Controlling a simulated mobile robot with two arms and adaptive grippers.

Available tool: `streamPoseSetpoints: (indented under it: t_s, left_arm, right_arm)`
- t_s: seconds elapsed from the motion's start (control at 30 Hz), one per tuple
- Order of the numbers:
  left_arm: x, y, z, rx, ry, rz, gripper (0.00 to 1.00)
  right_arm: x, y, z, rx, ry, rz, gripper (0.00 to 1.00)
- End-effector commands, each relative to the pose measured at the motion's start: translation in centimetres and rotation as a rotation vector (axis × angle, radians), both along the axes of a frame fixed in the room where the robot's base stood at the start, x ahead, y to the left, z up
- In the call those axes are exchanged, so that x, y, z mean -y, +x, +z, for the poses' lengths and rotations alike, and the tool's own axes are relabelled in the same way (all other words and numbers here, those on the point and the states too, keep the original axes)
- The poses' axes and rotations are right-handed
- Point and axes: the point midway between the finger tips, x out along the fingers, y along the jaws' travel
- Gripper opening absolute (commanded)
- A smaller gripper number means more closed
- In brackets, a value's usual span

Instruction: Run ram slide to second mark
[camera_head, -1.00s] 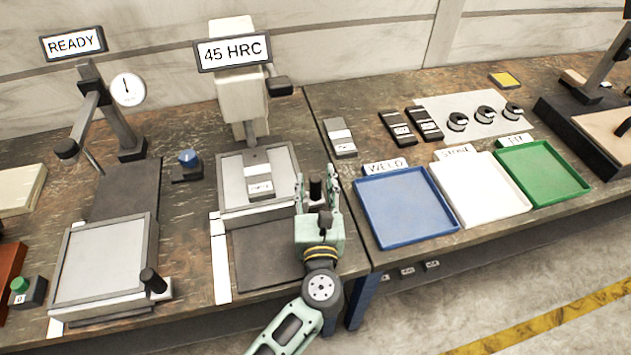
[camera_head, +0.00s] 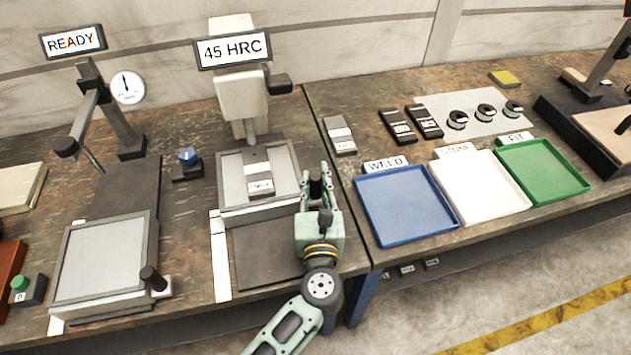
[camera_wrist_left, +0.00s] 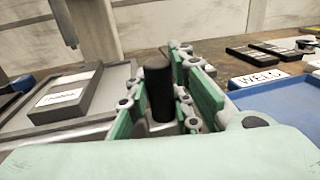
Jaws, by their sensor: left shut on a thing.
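The grey slide plate (camera_head: 284,158) lies under the machine with the "45 HRC" sign (camera_head: 231,51), at the far end of its dark track (camera_head: 262,255). A grey labelled block (camera_head: 258,178) rests on it. A white strip (camera_head: 219,262) with dark marks runs along the track's left side. My left gripper (camera_head: 318,180) is at the slide's right front corner, its fingers closed around the upright black handle (camera_wrist_left: 158,85), which stands between the green finger pads in the left wrist view. My right gripper is not in view.
Left stands a second slide (camera_head: 100,262) with its own black knob (camera_head: 150,278), under the "READY" sign (camera_head: 73,42). To the right are a blue tray (camera_head: 405,205), a white tray (camera_head: 480,188) and a green tray (camera_head: 545,172). Dark and grey blocks lie behind them.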

Motion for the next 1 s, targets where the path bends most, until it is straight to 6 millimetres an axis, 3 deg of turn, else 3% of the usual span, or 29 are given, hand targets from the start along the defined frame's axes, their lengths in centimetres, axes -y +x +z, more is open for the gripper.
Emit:
streamPoseSetpoints:
  t_s: [0.07, 0.33, 0.67, 0.7, 0.93, 1.0]
  left_arm:
    - [-0.1, 0.2, 0.0, 0.001, 0.001, 0.001, 0.0]
    - [-1.4, 4.2, 0.0, 0.003, 0.002, 0.003, 0.0]
    - [-1.6, 4.6, 0.0, 0.001, 0.003, 0.002, 0.0]
    - [-1.6, 4.6, 0.0, 0.001, 0.003, 0.002, 0.2]
    - [-1.5, 4.6, 0.0, 0.0, 0.002, 0.001, 0.4]
    - [-1.5, 4.6, 0.0, 0.0, 0.001, 0.001, 0.4]
  right_arm:
    - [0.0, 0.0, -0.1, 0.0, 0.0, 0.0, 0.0]
    - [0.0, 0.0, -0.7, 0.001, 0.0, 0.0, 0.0]
    - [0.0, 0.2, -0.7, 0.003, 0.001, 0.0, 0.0]
    - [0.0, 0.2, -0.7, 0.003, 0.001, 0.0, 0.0]
    - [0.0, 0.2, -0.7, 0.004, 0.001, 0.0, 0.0]
    - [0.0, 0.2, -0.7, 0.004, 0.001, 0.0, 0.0]
